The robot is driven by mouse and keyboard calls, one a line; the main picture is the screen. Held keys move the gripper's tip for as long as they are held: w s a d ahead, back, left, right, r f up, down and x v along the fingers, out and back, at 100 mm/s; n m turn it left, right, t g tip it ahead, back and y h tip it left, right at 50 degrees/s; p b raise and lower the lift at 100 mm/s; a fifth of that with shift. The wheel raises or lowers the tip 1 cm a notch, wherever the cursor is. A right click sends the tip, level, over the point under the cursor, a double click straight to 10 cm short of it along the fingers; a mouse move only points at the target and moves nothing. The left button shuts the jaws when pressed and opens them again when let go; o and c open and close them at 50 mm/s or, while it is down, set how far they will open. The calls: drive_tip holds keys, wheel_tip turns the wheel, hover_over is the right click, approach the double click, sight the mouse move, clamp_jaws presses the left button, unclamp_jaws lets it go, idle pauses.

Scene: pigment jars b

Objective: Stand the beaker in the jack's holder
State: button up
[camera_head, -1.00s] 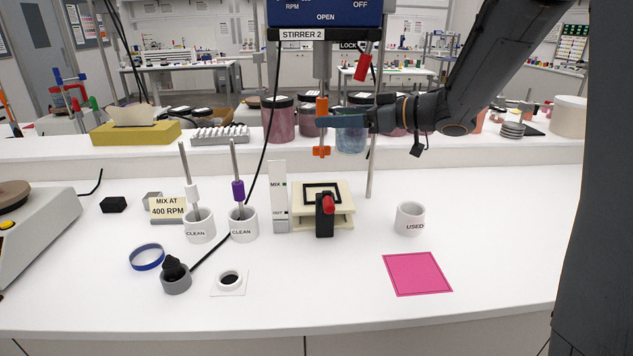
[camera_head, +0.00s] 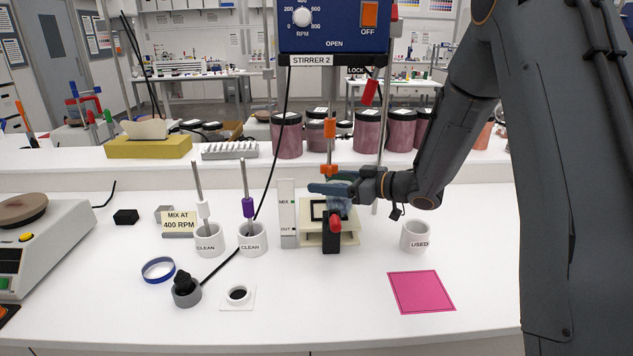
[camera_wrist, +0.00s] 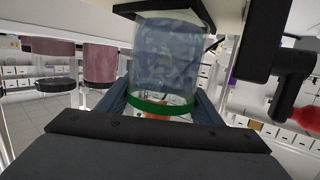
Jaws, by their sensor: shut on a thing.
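The clear bluish beaker (camera_wrist: 165,60), with a green band at its rim, is between the fingers of my gripper (camera_wrist: 163,95). In the head view my gripper (camera_head: 336,190) holds the beaker (camera_head: 343,204) just over the cream jack (camera_head: 312,236). The jack's black square holder (camera_head: 318,208) is partly hidden by the beaker. In the wrist view, which looks upside down, the beaker's base is close to the holder; I cannot tell if they touch. The orange stirrer tip (camera_head: 329,170) hangs near the beaker's mouth.
A black block with a red knob (camera_head: 335,222) is at the jack's front. A MIX/OUT scale (camera_head: 287,214) stands left of it, and a stirrer rod (camera_head: 387,150) right. The USED cup (camera_head: 415,236) and pink mat (camera_head: 421,291) are farther right.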

drive_tip(key=p+x, duration=0.1)
drive_tip(key=x, duration=0.3)
drive_tip(key=shift+s+p, duration=0.1)
drive_tip(key=shift+p, duration=0.25)
drive_tip(key=shift+f, duration=0.15)
drive_tip(key=shift+d, duration=0.1)
drive_tip(key=shift+f, duration=0.2)
drive_tip(key=o, duration=1.5)
drive_tip(key=shift+c, duration=0.2)
drive_tip(key=shift+r, duration=0.2)
drive_tip(key=b+v, duration=0.2)
drive_tip(key=v, duration=1)
drive_tip(key=shift+b, duration=0.3)
